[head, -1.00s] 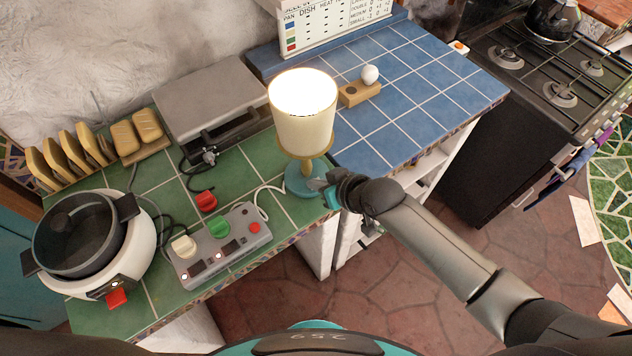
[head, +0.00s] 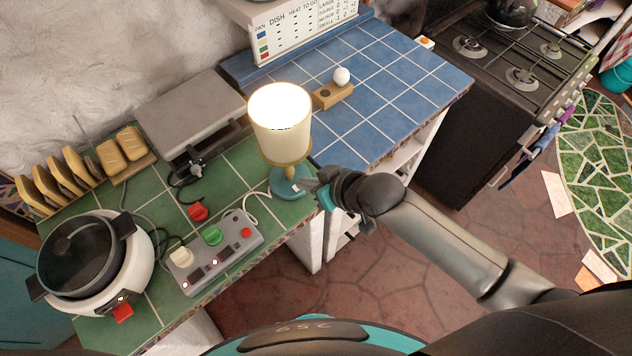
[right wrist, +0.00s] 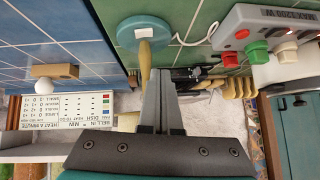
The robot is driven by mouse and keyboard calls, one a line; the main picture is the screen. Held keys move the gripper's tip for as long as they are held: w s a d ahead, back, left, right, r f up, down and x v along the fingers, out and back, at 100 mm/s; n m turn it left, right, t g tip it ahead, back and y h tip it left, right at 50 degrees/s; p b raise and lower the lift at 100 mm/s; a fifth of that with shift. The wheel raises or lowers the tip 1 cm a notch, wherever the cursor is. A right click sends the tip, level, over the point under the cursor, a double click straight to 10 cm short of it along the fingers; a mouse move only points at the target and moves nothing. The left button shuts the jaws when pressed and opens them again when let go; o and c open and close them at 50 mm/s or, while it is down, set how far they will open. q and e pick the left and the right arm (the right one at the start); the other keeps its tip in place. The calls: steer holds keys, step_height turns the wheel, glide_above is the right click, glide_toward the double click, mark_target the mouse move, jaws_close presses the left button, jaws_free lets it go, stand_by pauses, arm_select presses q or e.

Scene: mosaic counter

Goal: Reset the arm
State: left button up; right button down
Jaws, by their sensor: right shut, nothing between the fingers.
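My right gripper (head: 314,187) is at the front edge of the counter, beside the teal base of a lit lamp (head: 280,125). In the right wrist view its fingers (right wrist: 160,75) are together with nothing between them. The lamp stands upright on the green tiles, its cream shade glowing. In the right wrist view the lamp's teal base (right wrist: 143,30) shows just past the fingertips; I cannot tell whether they touch it. My left gripper is not in view.
A grey control box (head: 215,252) with coloured knobs, a white cooker with a dark pot (head: 85,255), a toast rack (head: 62,180) and a grey press (head: 190,110) crowd the green tiles. The blue tiles (head: 400,90) are mostly clear, with an egg (head: 341,76) on a wooden block (head: 333,95).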

steer(key=shift+s+a+v, duration=0.1)
steer(key=shift+a+v, duration=0.1)
steer(key=shift+v, duration=0.95)
steer(key=shift+s+a+v, duration=0.15)
steer(key=shift+v, duration=1)
steer(key=s+d+f+m+h+b, duration=0.1)
steer(key=d+f+b, duration=0.3)
steer(key=f, duration=0.7)
steer(key=s+d+f+m+g+h+b, duration=0.1)
steer(key=s+d+f+h+b, duration=0.2)
steer(key=f, duration=0.7)
steer(key=d+f+m+b, duration=0.1)
steer(key=d+f+b, duration=0.35)
steer(key=f, duration=0.65)
steer(key=s+d+f+g+b, duration=0.1)
steer(key=s+f+b, duration=0.2)
steer(key=s+f, duration=0.4)
steer(key=s+d+f+g+h+b, duration=0.1)
steer(key=s+f+g+b, duration=0.1)
steer(key=s+f, duration=0.6)
steer(key=s+d+f+m+g+h+b, duration=0.1)
steer(key=s+d+f+b, duration=0.1)
steer(key=s+f, duration=0.5)
steer(key=s+b, duration=0.1)
steer(key=s, duration=0.3)
steer(key=shift+s+f+g+b, duration=0.25)
steer(key=shift+s+g+b, duration=0.05)
steer(key=shift+g+b, duration=0.1)
